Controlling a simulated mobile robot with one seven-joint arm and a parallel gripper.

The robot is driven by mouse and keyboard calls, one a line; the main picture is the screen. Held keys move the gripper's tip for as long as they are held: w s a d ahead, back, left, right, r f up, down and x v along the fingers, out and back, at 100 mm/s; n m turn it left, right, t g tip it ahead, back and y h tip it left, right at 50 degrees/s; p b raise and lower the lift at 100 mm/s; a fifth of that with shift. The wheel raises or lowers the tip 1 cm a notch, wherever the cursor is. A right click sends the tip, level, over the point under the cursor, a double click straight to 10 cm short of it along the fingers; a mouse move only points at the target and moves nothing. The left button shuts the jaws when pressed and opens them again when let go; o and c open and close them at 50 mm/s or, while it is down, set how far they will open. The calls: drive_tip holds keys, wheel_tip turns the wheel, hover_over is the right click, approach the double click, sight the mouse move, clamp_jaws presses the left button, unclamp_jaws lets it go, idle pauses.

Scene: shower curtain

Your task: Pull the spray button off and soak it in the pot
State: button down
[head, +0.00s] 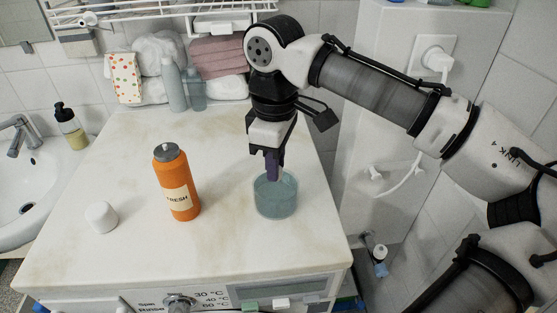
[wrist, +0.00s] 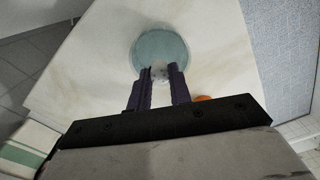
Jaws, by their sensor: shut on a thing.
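The pot (head: 276,200) is a round, translucent blue-green container near the right side of the white top. My gripper (head: 272,166) points down just above the pot's rim. In the wrist view my gripper (wrist: 160,74) is shut on a small pale piece, apparently the spray button (wrist: 160,72), with the pot (wrist: 160,45) behind it. The button is hidden by the fingers in the head view. The orange bottle (head: 178,188), labelled FRESH, stands upright left of the pot with a grey top; a bit of orange shows in the wrist view (wrist: 203,98).
A white cap (head: 101,217) lies on the machine top (head: 130,160) at the left. Grey bottles (head: 174,85) and folded towels (head: 218,57) stand at the back. A sink (head: 30,180) with a soap dispenser (head: 70,128) is at the left. The front of the top is clear.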

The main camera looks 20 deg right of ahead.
drive_tip(key=shift+f+p, duration=0.1)
drive_tip(key=shift+p, duration=0.4)
drive_tip(key=shift+f+b, duration=0.45)
drive_tip(key=shift+f, duration=1.05)
wheel_tip(320, 180, up, 7)
drive_tip(key=p, duration=0.7)
drive_tip(key=shift+r, duration=0.2)
drive_tip(key=shift+f, duration=0.15)
